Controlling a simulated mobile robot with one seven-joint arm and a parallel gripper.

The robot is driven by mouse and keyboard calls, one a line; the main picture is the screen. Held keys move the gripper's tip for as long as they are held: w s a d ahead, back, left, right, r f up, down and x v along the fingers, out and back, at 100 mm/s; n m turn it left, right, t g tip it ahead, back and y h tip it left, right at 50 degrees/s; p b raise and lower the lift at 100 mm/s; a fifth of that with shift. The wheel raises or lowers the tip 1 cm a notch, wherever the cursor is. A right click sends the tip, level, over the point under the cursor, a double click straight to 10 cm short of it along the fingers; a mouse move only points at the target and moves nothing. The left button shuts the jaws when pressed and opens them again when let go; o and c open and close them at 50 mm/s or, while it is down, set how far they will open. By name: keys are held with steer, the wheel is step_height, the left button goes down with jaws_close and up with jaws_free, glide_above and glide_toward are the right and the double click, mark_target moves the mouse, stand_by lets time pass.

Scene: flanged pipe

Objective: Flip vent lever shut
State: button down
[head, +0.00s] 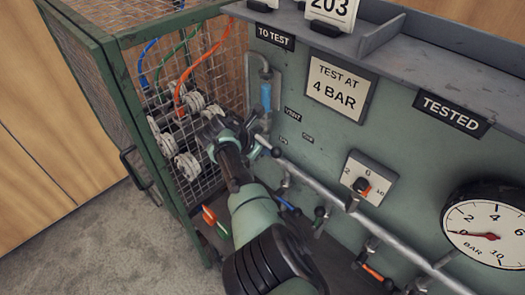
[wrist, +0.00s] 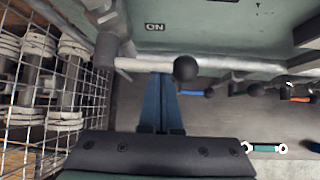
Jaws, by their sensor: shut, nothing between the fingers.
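The vent lever (wrist: 142,64) is a pale metal rod with a black ball knob (wrist: 185,68), in the wrist view upper middle. It reaches right from a pipe fitting at left, and the knob is its free end. In the head view its black knob (head: 276,152) shows below the VENT label (head: 293,114). My gripper (wrist: 162,76) is shut and empty, its blue-grey fingertips right at the rod, between fitting and knob. I cannot tell whether they touch it. In the head view my arm hides most of the fingers.
A wire mesh cage (head: 200,60) with white fittings and hoses stands close on the left. A metal pipe (head: 330,196) with several more small levers runs to the right along the green panel. A gauge (head: 487,232) and a selector knob (head: 362,186) sit further right.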

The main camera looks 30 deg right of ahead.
steer(key=shift+w+d+r, duration=0.1)
steer(key=shift+d+r, duration=0.05)
steer(key=shift+r, duration=0.5)
stand_by(0.3)
step_height(320, 180, down, 4)
steer(key=a+f+b, duration=0.1)
steer(key=p+v, duration=0.2)
steer(key=v, duration=0.8)
steer(key=shift+a+r+p, duration=0.15)
steer(key=shift+r+p, duration=0.2)
steer(key=shift+w, duration=0.1)
